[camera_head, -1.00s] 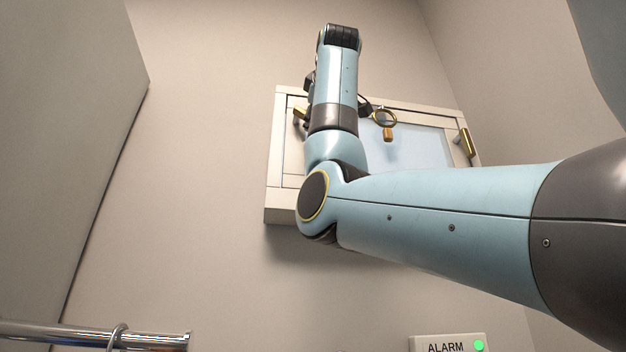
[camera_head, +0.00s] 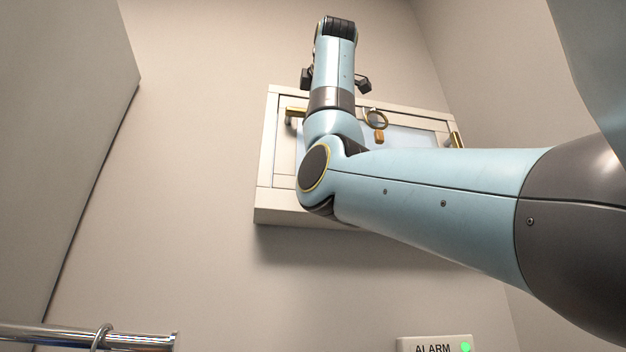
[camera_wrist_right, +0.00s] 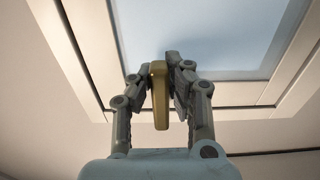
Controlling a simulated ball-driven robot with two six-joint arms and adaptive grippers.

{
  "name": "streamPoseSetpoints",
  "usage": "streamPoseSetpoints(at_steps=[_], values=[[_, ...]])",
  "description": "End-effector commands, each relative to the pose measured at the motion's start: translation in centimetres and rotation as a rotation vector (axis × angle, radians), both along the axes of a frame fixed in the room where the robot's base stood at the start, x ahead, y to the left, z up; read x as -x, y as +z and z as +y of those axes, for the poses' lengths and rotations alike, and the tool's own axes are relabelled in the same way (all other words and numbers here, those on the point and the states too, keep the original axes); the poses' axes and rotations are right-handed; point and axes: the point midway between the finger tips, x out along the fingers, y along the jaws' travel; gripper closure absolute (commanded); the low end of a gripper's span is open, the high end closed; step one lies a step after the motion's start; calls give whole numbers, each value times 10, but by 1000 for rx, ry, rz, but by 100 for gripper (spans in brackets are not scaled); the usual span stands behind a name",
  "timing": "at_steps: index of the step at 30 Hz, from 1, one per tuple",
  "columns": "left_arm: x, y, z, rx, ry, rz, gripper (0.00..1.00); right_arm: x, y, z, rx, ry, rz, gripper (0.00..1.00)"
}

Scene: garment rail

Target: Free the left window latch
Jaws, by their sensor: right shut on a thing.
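The window (camera_head: 262,205) is a pale frame with a bluish pane, high on the wall in the head view. A second brass latch (camera_head: 455,139) is at the right edge, partly hidden by the arm. In the right wrist view my right gripper (camera_wrist_right: 160,90) is shut on an upright brass handle (camera_wrist_right: 161,118), in front of the pane's edge. It appears to be the left latch's handle. My left gripper is in neither view.
A chrome rail (camera_head: 60,336) is at lower left. An ALARM box (camera_head: 435,345) with a green light is below. Wall left of the window is clear.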

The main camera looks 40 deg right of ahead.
Motion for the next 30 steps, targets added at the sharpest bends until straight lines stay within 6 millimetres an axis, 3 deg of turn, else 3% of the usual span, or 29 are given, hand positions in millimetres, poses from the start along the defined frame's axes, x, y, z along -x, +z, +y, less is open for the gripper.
streamPoseSetpoints(at_steps=[12,13,18,30], values=[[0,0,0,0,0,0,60,-1,-1,1,7,1,9,100],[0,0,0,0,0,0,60,-1,-1,1,6,1,9,84],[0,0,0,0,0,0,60,-1,-1,0,6,1,7,61],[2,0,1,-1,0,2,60,9,1,6,7,1,1,60]])
